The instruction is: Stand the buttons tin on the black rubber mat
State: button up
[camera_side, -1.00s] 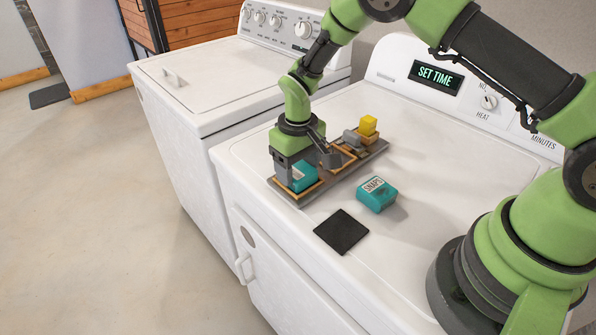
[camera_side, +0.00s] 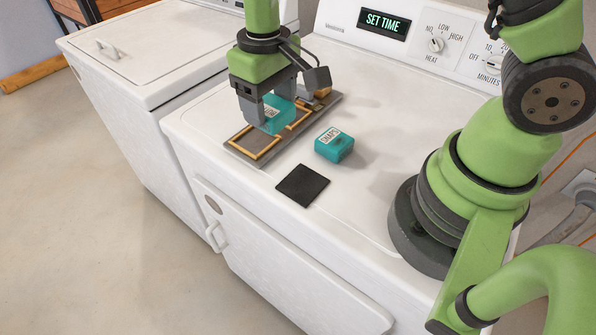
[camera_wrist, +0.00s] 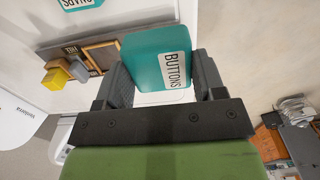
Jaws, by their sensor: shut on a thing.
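My gripper (camera_side: 268,112) is shut on the teal buttons tin (camera_side: 277,120), one finger on each side. It holds the tin above the near end of the grey tray. In the wrist view the tin (camera_wrist: 150,58) sits between the fingers with its white BUTTONS label showing. The black rubber mat (camera_side: 302,186) lies flat and bare on the white machine top, in front of the tray and lower right of the gripper. The mat does not show in the wrist view.
A similar teal SNAPS tin (camera_side: 334,147) stands between the tray and my base, just behind the mat. The grey tray (camera_side: 236,150) has wood-framed compartments; the nearest is empty. A yellow block (camera_wrist: 55,79) is at its far end. The machine's front edge runs close to the mat.

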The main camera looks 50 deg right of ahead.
send_over(302, 183)
notch_tip(302, 183, down, 10)
jog(key=shift+f, duration=0.1)
dwell(0.5)
jog(key=shift+s, duration=0.1)
jog(key=o, duration=1)
jog(key=shift+f, duration=0.15)
